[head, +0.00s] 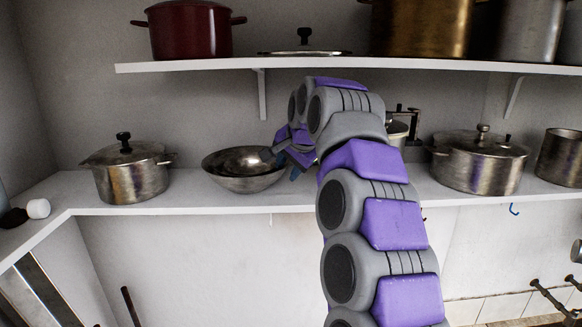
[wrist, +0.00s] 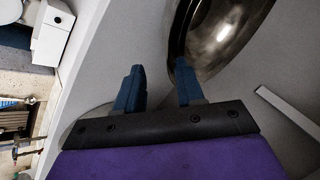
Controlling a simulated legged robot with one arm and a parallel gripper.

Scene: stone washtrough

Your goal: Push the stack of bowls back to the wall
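The stack of metal bowls (head: 238,180) sits on the lower white shelf, left of centre in the head view. At least two nested rims show. The bowls also show at the top of the wrist view (wrist: 222,30). My gripper (head: 280,160) is at the right side of the stack, by the rim. In the wrist view my gripper (wrist: 157,82) has its two blue fingers apart with nothing between them that I can make out. The right finger's tip overlaps the bowl's edge there; I cannot tell whether it touches. My arm hides the shelf behind the gripper.
A lidded pot (head: 128,172) stands left of the bowls. A larger lidded pot (head: 477,163) and another pot (head: 561,160) stand on the right of the lower shelf (head: 300,198). The upper shelf (head: 200,66) with pots hangs above. Bare shelf lies between the left pot and bowls.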

